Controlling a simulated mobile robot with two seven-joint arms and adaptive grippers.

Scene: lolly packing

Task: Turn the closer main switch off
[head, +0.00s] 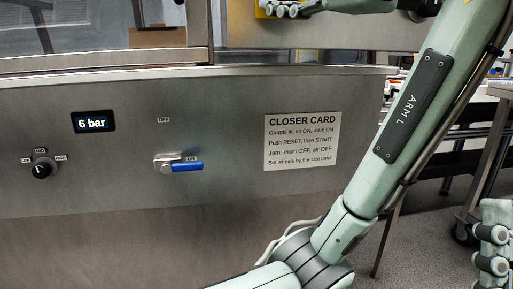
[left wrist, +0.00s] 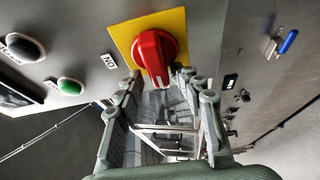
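The main switch is a red rotary knob (left wrist: 153,52) on a yellow plate (left wrist: 121,38) in the left wrist view. An "ON" label (left wrist: 110,62) sits left of the plate. In the head view only a yellow edge of the plate (head: 262,12) shows at the top, beside my left gripper (head: 292,7). My right gripper (head: 492,248) is partly seen at the lower right edge.
A black button (left wrist: 25,47) and a green button (left wrist: 70,86) are near the switch. Below, the front panel has a 6 bar display (head: 93,122), a black knob (head: 41,171), a blue-handled valve (head: 187,167) and a closer card (head: 302,141). A bench stands at right.

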